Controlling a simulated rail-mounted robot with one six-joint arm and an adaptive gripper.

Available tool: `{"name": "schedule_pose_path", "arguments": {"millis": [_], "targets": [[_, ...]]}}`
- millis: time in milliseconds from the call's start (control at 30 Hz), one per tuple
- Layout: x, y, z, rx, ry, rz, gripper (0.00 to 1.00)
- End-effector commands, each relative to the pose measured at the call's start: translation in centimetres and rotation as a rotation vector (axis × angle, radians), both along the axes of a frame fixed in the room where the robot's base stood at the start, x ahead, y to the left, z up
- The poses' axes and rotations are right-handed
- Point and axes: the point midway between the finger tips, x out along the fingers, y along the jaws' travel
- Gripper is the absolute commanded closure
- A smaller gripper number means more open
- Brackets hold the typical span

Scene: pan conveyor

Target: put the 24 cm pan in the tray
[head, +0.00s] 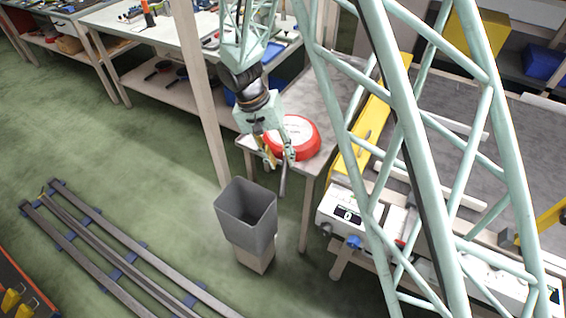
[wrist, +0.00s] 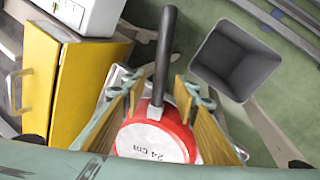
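The red 24 cm pan (head: 307,139) lies on the near end of a grey bench, with a white disc face up. In the wrist view, "24 cm" can be read on the pan (wrist: 178,128), and its dark handle (wrist: 166,50) points to the top of the picture. My gripper (head: 277,163) is low over the pan's handle side. In the wrist view my gripper (wrist: 157,88) is open, with one yellow-padded finger on each side of the handle. A pale edge shows around the pan; I cannot tell whether it is the tray.
A yellow panel (head: 360,125) and a white box with a display (head: 345,212) are on the right. Floor rails (head: 120,258) run at lower left.

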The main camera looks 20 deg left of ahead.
Motion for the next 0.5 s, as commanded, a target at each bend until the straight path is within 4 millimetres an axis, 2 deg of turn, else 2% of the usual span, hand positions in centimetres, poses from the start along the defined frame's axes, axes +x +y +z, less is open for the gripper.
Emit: {"name": "schedule_pose_path", "arguments": {"millis": [200, 500], "targets": [[-0.2, 1.0, 3.4, 0.0, -0.002, 0.001, 0.72], [-0.5, 2.0, 7.0, 0.0, -0.002, 0.002, 0.72]]}}
